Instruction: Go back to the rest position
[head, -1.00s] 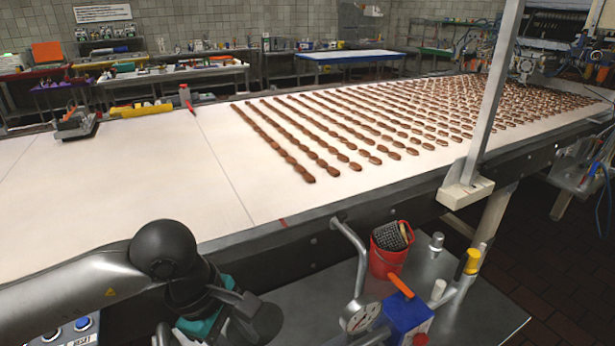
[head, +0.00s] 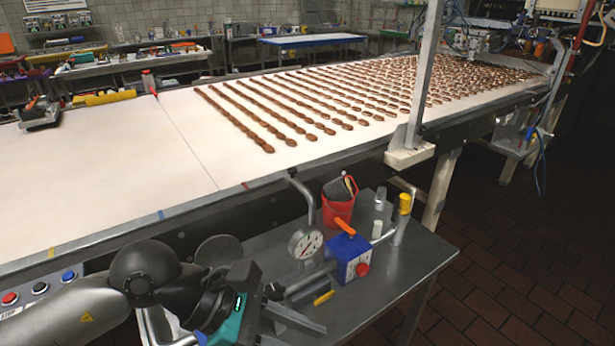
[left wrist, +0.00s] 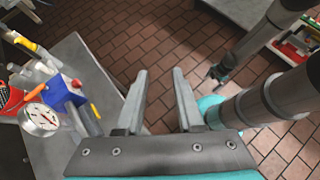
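My left gripper (head: 298,302) is low in the head view, in front of the steel side table. In the left wrist view its two grey fingers (left wrist: 160,72) stand apart with nothing between them, over the brick-tiled floor. No held object shows. In the left wrist view grey arm links of mine come in at the right, with a small claw-like end (left wrist: 221,72) that may be my right gripper. Its finger state is too small to tell. The head view does not show my right gripper.
A steel table (head: 398,272) holds a gauge (head: 305,243), a blue box (head: 348,257) and a red bucket (head: 338,208). Behind it runs a white conveyor (head: 100,180) with rows of brown sweets (head: 330,105). Tiled floor (head: 520,270) is clear at right.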

